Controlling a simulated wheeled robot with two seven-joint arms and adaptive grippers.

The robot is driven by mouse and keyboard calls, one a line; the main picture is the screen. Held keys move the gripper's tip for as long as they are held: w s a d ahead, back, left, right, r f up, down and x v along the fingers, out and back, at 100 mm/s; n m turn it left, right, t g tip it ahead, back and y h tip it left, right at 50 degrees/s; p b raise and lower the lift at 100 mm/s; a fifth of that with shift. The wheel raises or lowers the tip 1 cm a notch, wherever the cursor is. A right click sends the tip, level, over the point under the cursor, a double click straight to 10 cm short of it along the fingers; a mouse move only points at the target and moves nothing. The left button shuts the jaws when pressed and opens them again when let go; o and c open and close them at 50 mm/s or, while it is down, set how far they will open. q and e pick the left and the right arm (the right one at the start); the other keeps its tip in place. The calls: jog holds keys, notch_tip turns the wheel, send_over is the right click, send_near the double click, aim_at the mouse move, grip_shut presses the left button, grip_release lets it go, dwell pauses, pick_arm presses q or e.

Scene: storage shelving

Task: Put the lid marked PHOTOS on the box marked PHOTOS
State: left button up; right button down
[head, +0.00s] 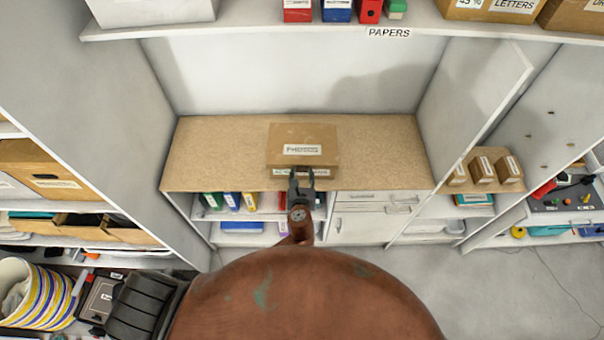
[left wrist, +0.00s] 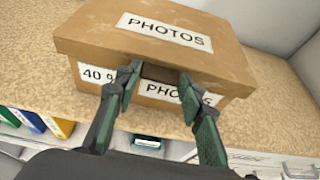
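The brown cardboard lid marked PHOTOS (head: 302,138) lies on top of the box marked PHOTOS (head: 284,171), which stands on the speckled worktop. In the left wrist view the lid (left wrist: 165,30) covers the box top and looks roughly level. The box front (left wrist: 165,92) carries a PHOTOS label, partly hidden by a finger, and another label beginning with 40. My left gripper (head: 301,178) is at the front of the box, and in the left wrist view (left wrist: 160,80) its fingers are apart, with nothing between them. Whether the fingertips touch the lid edge is unclear. My right gripper is not in view.
The worktop (head: 220,150) is clear on both sides of the box. Side panels enclose it, and a shelf marked PAPERS (head: 390,33) runs above. Binders (head: 232,200) and drawers (head: 368,197) are below. Small cartons (head: 482,170) stand on the right.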

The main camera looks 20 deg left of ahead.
pick_arm(q)
jog(key=o, duration=0.4)
jog(key=v, duration=1.2)
jog(key=shift+r, duration=0.1)
